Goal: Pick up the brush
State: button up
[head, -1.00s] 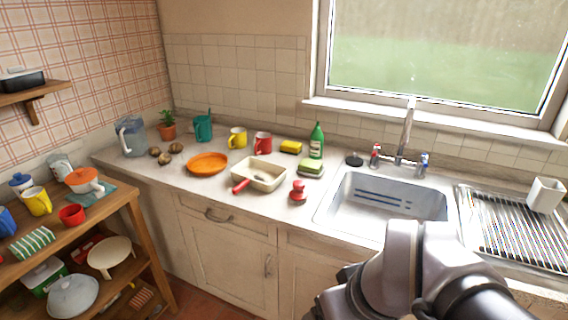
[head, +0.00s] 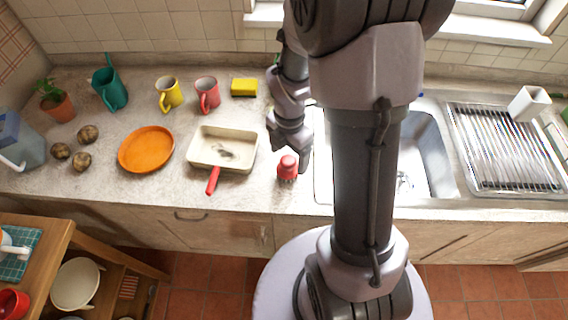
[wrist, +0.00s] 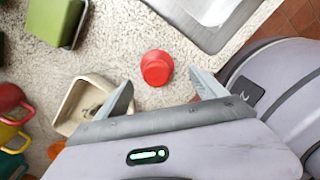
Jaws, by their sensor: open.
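The brush (head: 287,168) is small and red with a rounded knob on top and a dark lower part. It stands on the counter between the pan and the sink. In the wrist view, the brush (wrist: 156,67) shows from above as a red disc. My gripper (wrist: 161,78) is open and empty, with one fingertip to each side of the brush in that picture. In the head view, my gripper (head: 289,150) points down just above and behind the brush. I cannot tell the exact height left between them.
A cream pan (head: 222,147) with a red handle lies left of the brush. The sink (head: 432,150) edge is close on the right. The counter in front of the brush is clear.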

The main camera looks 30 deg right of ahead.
aim_at(287, 168)
jog(key=f+b, duration=0.1)
jog(key=f, duration=0.1)
jog(key=f+b, duration=0.1)
jog(key=f, duration=0.2)
jog(key=f+b, duration=0.1)
jog(key=f, duration=0.1)
jog(key=shift+w+f, duration=0.25)
jog(key=shift+f, duration=0.05)
jog(key=shift+r, duration=0.2)
jog(key=c, duration=1.5)
